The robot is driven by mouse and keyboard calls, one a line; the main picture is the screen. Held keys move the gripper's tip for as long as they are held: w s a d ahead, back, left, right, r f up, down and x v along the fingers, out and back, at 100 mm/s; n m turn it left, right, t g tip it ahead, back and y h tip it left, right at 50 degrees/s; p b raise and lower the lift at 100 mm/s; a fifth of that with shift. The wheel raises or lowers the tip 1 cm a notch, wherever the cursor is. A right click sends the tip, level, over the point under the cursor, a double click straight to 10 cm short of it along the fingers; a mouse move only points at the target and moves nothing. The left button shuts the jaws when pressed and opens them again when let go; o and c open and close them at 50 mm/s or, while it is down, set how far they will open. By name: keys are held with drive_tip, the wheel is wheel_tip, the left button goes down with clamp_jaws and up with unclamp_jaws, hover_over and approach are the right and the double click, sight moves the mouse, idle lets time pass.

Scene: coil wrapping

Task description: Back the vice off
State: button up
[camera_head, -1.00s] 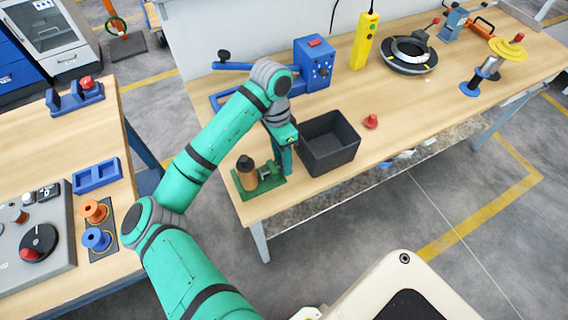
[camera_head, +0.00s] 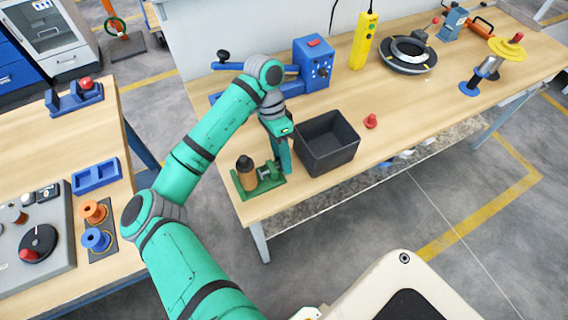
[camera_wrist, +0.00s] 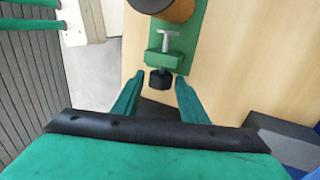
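The vice is a small green fixture (camera_head: 272,185) at the near left corner of the long bench. It holds a brown-orange cylinder with a dark top (camera_head: 247,174). In the wrist view its green body (camera_wrist: 163,61) carries a grey T-shaped screw piece (camera_wrist: 169,40) facing the cylinder and a black knob (camera_wrist: 160,79) at the near end. My gripper (camera_wrist: 159,80) is open, with one green finger on each side of the knob and small gaps visible. In the head view my gripper (camera_head: 285,168) points down at the vice's right end, partly hiding it.
A black open bin (camera_head: 328,142) stands close to the right of my gripper. A red knob-like piece (camera_head: 371,121) lies beyond it. A blue machine (camera_head: 315,66) stands behind my arm. The left table (camera_head: 60,130) is separate, across a gap.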

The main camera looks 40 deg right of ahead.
drive_tip(key=v, duration=0.7)
idle(0.3)
drive_tip(key=shift+w, duration=0.1)
idle(0.4)
